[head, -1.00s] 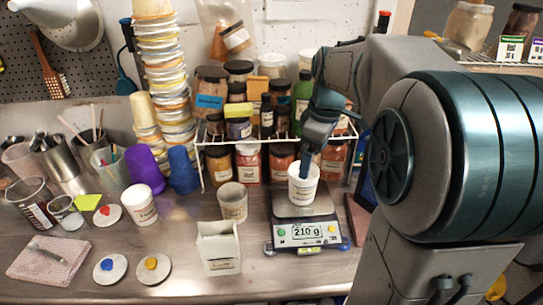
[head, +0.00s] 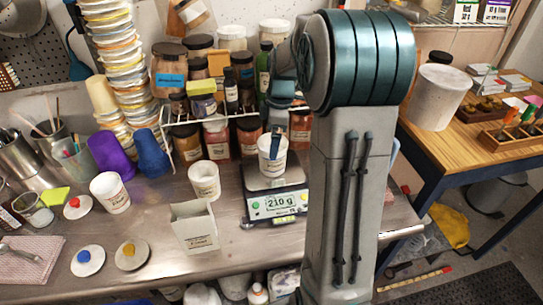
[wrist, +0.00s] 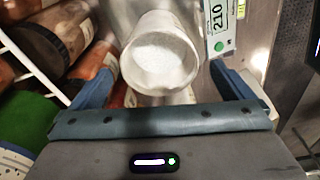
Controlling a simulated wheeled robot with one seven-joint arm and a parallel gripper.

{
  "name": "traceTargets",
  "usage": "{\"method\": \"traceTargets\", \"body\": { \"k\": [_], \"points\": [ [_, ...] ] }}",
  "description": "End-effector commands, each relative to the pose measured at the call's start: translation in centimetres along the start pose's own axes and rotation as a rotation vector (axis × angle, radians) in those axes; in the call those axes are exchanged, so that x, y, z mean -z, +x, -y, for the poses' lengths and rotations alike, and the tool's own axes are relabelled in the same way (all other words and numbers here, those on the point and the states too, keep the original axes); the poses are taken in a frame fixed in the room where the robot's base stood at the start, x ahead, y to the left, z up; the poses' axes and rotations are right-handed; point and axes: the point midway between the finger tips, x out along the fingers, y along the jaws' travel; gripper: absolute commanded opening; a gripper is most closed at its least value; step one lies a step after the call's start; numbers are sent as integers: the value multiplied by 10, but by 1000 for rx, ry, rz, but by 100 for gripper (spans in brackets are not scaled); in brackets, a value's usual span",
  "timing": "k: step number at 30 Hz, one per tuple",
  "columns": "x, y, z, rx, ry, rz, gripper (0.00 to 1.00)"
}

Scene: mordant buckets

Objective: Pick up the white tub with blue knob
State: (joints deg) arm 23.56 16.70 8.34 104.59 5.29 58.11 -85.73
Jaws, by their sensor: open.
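A white open tub (head: 267,165) with white contents stands on the scale's pan in the head view. No knob shows on it. It also shows in the wrist view (wrist: 160,85), its round mouth toward the camera. My gripper (head: 274,140) is at this tub from above, a blue finger overlapping it in the head view. In the wrist view my gripper (wrist: 160,75) is open, one finger on each side of the tub with gaps visible. A separate white lid with a blue knob (head: 88,261) lies flat at the table's front left.
The scale (head: 277,203) reads 210 g. A wire rack (head: 247,124) with jars stands close behind. A pale box (head: 195,228) and a beige cup (head: 204,181) stand left of the scale. Another white tub (head: 110,193) and two lids, red-knobbed and yellow-knobbed, are farther left.

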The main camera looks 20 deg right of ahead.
Motion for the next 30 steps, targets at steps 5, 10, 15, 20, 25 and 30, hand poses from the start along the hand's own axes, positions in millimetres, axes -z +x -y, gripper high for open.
{"method": "traceTargets", "body": {
  "k": [5,10,15,20,25,30],
  "points": [
    [0,21,0,6,1,0,100],
    [-1,45,0,4,1,0,100],
    [-1,51,-1,0,1,0,100],
    [-1,51,-1,0,2,0,92],
    [-1,51,-1,0,1,0,50],
    [-1,50,-1,-1,1,0,46]
  ]
}}
